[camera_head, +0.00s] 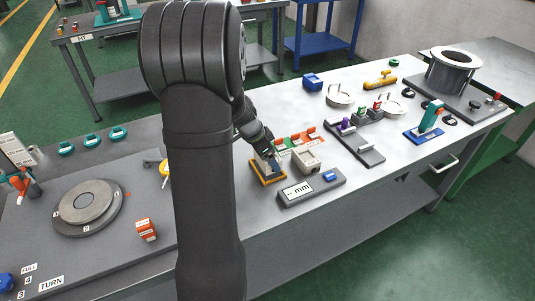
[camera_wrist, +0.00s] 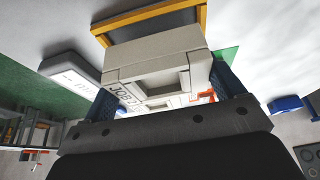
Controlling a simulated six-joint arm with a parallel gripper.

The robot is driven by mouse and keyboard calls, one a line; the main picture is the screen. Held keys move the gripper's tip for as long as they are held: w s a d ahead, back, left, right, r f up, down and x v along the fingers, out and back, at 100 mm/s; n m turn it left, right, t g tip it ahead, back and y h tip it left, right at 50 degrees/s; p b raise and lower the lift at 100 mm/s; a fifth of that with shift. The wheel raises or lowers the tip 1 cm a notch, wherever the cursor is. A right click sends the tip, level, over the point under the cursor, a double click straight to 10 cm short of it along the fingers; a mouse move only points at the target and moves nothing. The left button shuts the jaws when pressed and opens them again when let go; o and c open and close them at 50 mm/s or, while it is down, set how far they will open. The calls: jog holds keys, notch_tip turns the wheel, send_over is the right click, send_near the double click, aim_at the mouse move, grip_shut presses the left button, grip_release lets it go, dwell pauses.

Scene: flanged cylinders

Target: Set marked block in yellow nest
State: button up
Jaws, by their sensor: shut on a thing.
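My gripper (camera_wrist: 162,92) is shut on a beige block (camera_wrist: 155,64), with one blue finger on each side of it. The block has a recess in its near face and dark lettering like "JOB" low on its left. In the wrist view, the yellow nest (camera_wrist: 145,14) is a yellow-rimmed frame with a dark inside, just beyond the block. In the head view, the yellow nest (camera_head: 267,179) lies on the table right under my gripper (camera_head: 268,157), which mostly hides the block. Whether the block touches the nest I cannot tell.
A beige box (camera_head: 306,160) stands close right of the nest. A grey unit marked "min" (camera_head: 312,187) with a blue button is in front of it. Red and green pieces (camera_head: 296,141) lie behind. A round turntable (camera_head: 88,207) and an orange block (camera_head: 146,229) are at left.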

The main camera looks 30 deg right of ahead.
jog(key=shift+f, duration=0.35)
jog(key=o, duration=1.2)
jog(key=shift+o, duration=0.2)
jog(key=shift+r, duration=0.1)
jog(key=shift+r, duration=0.4)
jog(key=v, duration=1.2)
